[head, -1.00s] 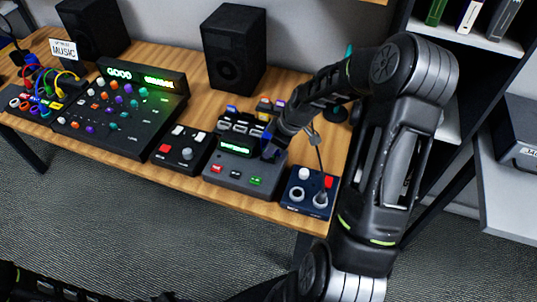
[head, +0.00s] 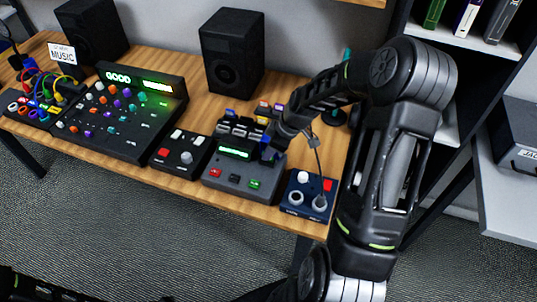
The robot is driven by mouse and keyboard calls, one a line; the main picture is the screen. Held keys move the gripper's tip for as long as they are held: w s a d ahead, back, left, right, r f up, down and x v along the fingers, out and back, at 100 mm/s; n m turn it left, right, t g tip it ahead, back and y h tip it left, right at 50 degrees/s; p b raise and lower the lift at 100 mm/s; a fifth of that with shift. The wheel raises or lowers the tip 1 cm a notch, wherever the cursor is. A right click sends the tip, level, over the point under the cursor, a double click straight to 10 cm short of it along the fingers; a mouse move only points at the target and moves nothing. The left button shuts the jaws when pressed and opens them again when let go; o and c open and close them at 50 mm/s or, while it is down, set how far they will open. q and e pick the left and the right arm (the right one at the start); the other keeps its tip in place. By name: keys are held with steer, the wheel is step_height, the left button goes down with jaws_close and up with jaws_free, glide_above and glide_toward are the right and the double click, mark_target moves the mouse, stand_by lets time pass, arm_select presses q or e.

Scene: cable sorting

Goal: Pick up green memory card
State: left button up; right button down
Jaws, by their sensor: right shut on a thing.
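My right gripper (head: 268,151) is at the right side of the grey device (head: 218,172) with a small green-lit screen. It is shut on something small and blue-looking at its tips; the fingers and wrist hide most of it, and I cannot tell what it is. Several small cards in black slots (head: 240,127) stand along the back of the device, with blue and yellow tops showing. I cannot make out a green memory card among them. The left gripper is not in view; only a dark part of my left arm shows at the bottom left.
A blue pedal box (head: 307,195) with knobs and a cable stands at the table's right end. A small black mixer (head: 180,152) and a large control panel (head: 120,110) stand left of the grey device. Two black speakers stand behind, one at centre (head: 233,52). The wooden table's (head: 180,60) back middle is clear.

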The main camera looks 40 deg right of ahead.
step_height(320, 180, up, 10)
steer(key=b, duration=0.1)
steer(key=shift+b, duration=0.35)
steer(key=shift+f, duration=0.2)
stand_by(0.3)
